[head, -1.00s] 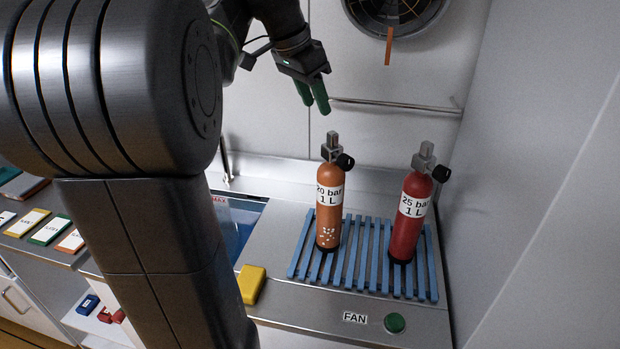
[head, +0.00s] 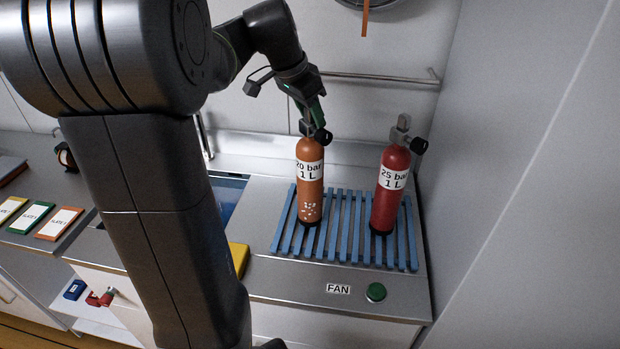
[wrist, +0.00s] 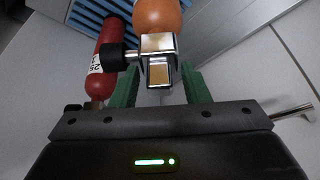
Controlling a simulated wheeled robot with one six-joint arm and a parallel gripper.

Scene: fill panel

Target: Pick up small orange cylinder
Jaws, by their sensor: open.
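The small orange cylinder (head: 309,176), labelled 20 bar 1 L, stands upright on a blue slatted rack (head: 346,225). It has a metal valve and a black knob on top. My gripper (head: 317,112) is at the valve, above the cylinder's body. In the wrist view, the green fingers of my gripper (wrist: 160,88) are open, one on each side of the metal valve (wrist: 158,62). The orange body (wrist: 157,14) shows beyond the valve. I cannot tell whether the fingers touch the valve.
A red cylinder (head: 391,188), labelled 25 bar 1 L, stands just right on the same rack. A yellow block (head: 239,258) lies left of the rack. A green FAN button (head: 375,292) is in front. A wall rises at the right, with a rail behind.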

